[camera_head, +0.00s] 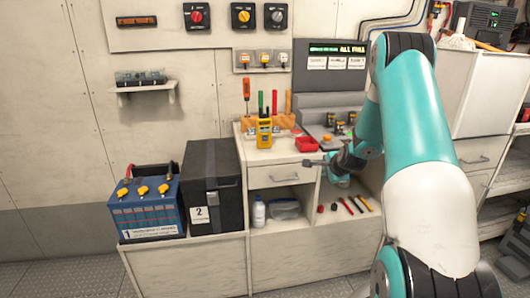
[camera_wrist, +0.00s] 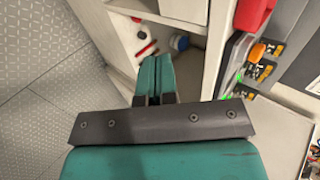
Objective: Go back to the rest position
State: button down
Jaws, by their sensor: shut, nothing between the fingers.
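My gripper (camera_head: 340,182) is in front of the right part of the low cabinet, below its top, near the open shelf bay. Its two teal fingers (camera_wrist: 153,76) are together in the wrist view, with nothing between them. My teal and white arm reaches in from the right of the head view and hides part of the cabinet's right end.
The cabinet (camera_head: 200,268) carries a blue battery (camera_head: 147,210), a black box (camera_head: 212,185), a yellow meter (camera_head: 264,134) and a red bin (camera_head: 307,144). Tools with red handles (camera_head: 350,206) lie in the bay. A white bottle (camera_head: 259,212) stands left of it. The floor (camera_head: 70,276) is clear at front left.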

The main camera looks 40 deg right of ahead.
jog(key=shift+a, duration=0.1)
jog(key=a+r+n+g+y+p, duration=0.15)
jog(key=a+r+n, duration=0.4)
jog(key=a, duration=0.55)
jog(key=a+r+n+y+p, duration=0.1)
jog(key=a+r+n+y, duration=0.4)
jog(key=a, duration=0.6)
jog(key=a+r+n+g+y+p, duration=0.1)
jog(key=a+r+n, duration=0.4)
jog(key=a, duration=0.7)
jog(key=s+a+r+n+g+p, duration=0.1)
jog(key=s+a+r+n+g, duration=0.2)
jog(key=s+a+n, duration=0.4)
jog(key=s+a+r+n+g+p, duration=0.1)
jog(key=s+a+r+n+g, duration=0.2)
jog(key=s, duration=1.4)
jog(key=a+r+n+y, duration=0.1)
jog(key=a+r+n, duration=0.2)
jog(key=a+n, duration=0.2)
jog(key=shift+s+a+r, duration=0.15)
jog(key=shift+s+a, duration=0.1)
jog(key=shift+a, duration=0.75)
